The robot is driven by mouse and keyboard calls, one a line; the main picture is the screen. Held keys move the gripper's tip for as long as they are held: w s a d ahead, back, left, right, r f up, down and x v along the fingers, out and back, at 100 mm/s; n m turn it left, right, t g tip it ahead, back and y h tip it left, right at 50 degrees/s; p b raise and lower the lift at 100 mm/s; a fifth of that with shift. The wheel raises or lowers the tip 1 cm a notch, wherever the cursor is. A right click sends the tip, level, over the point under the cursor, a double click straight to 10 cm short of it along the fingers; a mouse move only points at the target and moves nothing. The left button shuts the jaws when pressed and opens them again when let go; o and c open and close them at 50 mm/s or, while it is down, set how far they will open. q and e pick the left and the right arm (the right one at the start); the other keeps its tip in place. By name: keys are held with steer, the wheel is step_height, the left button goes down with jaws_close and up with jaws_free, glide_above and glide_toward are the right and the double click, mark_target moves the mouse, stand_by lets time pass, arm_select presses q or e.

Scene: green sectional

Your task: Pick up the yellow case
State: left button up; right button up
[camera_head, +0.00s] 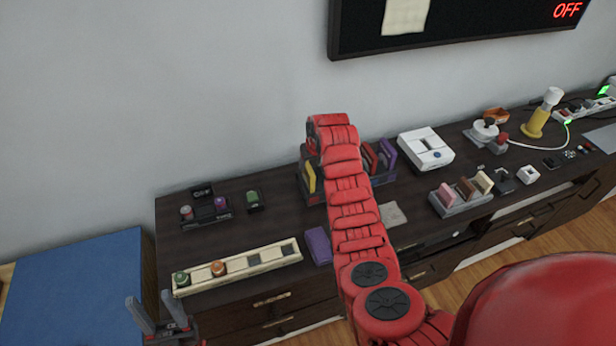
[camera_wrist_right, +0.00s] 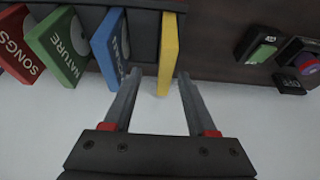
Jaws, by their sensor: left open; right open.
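The yellow case (camera_head: 310,177) stands upright at the left end of a dark rack (camera_head: 314,197) on the dresser. In the right wrist view the yellow case (camera_wrist_right: 168,45) shows edge-on beside a blue case (camera_wrist_right: 110,45). My right gripper (camera_wrist_right: 159,76) is open, with its fingertips on either side of the yellow case's near end; I cannot tell whether they touch it. In the head view my right arm hides this gripper and the middle of the rack. My left gripper (camera_head: 160,310) is open and empty at the lower left, in front of the dresser.
Green (camera_wrist_right: 60,42) and red (camera_wrist_right: 20,45) cases stand further along the rack. A purple case (camera_head: 318,245) lies on the dresser. A cream tray (camera_head: 240,267), a white console (camera_head: 425,149) and a cartridge holder (camera_head: 460,203) stand nearby. The wall is close behind.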

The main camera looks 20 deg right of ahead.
mark_target(308, 167)
steer(key=shift+w+a+f, duration=0.1)
steer(key=shift+w+f, duration=0.05)
steer(key=shift+f, duration=0.2)
steer(key=shift+w+a+f+p, duration=0.15)
steer(key=shift+w+f+p, duration=0.05)
steer(key=shift+f+p, duration=0.35)
steer(key=shift+w+a+f, duration=0.15)
steer(key=shift+w+f, duration=0.05)
steer(key=shift+f, duration=0.5)
steer(key=shift+w+f, duration=0.15)
steer(key=shift+f, duration=0.3)
steer(key=shift+b+x, duration=0.3)
steer(key=shift+x, duration=0.5)
steer(key=shift+r, duration=0.1)
jaws_close()
